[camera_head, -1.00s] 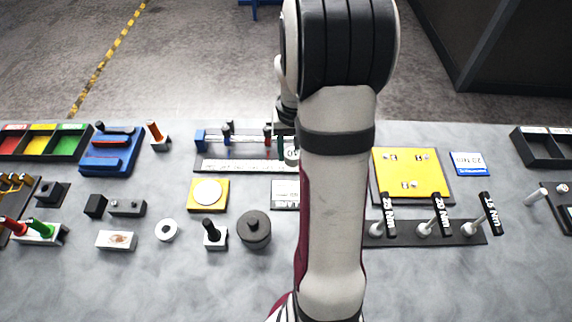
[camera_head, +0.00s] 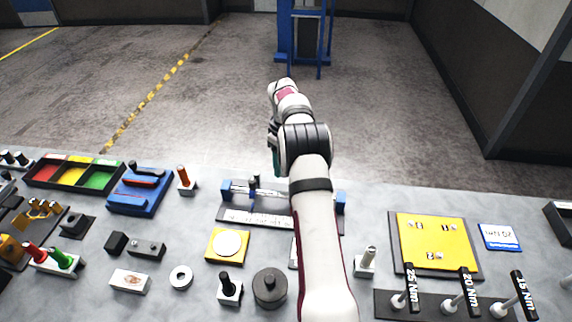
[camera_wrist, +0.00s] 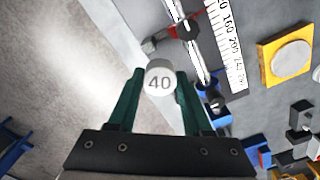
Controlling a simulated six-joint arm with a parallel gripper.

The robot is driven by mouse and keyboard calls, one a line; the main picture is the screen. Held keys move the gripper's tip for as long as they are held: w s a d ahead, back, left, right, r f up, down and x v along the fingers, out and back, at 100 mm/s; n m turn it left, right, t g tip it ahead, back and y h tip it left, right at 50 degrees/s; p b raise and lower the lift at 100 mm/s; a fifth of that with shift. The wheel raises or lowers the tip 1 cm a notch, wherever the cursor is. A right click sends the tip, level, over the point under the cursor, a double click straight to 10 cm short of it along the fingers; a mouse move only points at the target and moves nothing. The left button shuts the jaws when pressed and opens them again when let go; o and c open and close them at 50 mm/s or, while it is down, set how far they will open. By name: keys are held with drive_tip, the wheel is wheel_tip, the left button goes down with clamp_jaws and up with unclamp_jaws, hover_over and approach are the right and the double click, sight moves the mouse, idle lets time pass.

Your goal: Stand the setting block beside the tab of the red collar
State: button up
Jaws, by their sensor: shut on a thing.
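My gripper (camera_wrist: 160,88) has green fingers and is shut on a pale round piece marked 40 (camera_wrist: 159,80), which I take as the setting block. The block is held at the fingertips, apart from the rail fixture. The red collar (camera_wrist: 180,32) sits on the bright rod in the wrist view, with a grey knob-like end to its left; its tab is not clearly made out.
The rail fixture (camera_head: 240,215) carries a white scale strip (camera_wrist: 226,45). Near it stand a yellow plate with a pale disc (camera_head: 228,245), a dark round weight (camera_head: 270,288) and a black-handled piece (camera_head: 229,288). Torque tools (camera_head: 455,300) stand at right. Open floor lies beyond the table.

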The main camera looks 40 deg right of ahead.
drive_tip(key=shift+f, duration=2.8)
drive_tip(key=shift+f, duration=0.65)
drive_tip(key=o, duration=1.3)
drive_tip(key=shift+o, duration=0.2)
drive_tip(key=shift+r, duration=3.5)
